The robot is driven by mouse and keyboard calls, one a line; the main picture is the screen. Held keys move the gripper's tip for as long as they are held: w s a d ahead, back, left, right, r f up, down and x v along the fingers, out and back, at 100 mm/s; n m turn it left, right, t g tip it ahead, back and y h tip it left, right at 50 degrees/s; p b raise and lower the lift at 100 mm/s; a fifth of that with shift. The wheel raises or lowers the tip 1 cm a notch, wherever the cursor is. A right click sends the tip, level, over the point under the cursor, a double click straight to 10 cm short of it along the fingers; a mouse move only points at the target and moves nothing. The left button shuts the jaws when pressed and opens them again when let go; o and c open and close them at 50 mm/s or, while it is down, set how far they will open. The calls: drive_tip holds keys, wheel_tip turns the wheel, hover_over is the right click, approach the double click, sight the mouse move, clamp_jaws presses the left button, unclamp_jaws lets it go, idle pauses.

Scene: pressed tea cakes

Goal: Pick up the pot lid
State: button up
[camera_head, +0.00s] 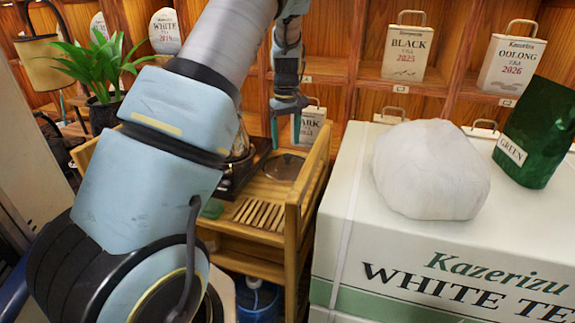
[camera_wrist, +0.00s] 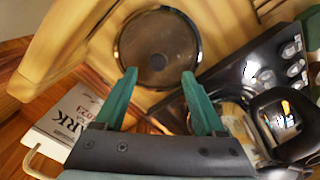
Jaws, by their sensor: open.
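The pot lid (camera_head: 284,167) is a round, dark, glassy disc with a thin rim. It lies flat on the wooden tea cart (camera_head: 309,175), towards its far end. In the wrist view the lid (camera_wrist: 158,35) is at top centre with a small dark spot near its middle. My gripper (camera_head: 286,128) is above the lid in the head view, apart from it. In the wrist view my gripper (camera_wrist: 159,75) has its two green fingers spread, with nothing between them. Its fingertips overlap the lid's near edge in the picture.
A black tray (camera_wrist: 215,72) with small cups lies beside the lid, with a dark, shiny pot (camera_wrist: 278,122) close by. The cart's raised side rail and a DARK tea bag (camera_wrist: 73,122) are near. A white tea box (camera_head: 340,205) stands right of the cart.

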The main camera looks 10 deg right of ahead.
sight(287, 155)
drive_tip(key=shift+d+f+p, duration=0.2)
drive_tip(key=shift+f+p, duration=0.5)
drive_tip(key=shift+f, duration=1.6)
clamp_jaws()
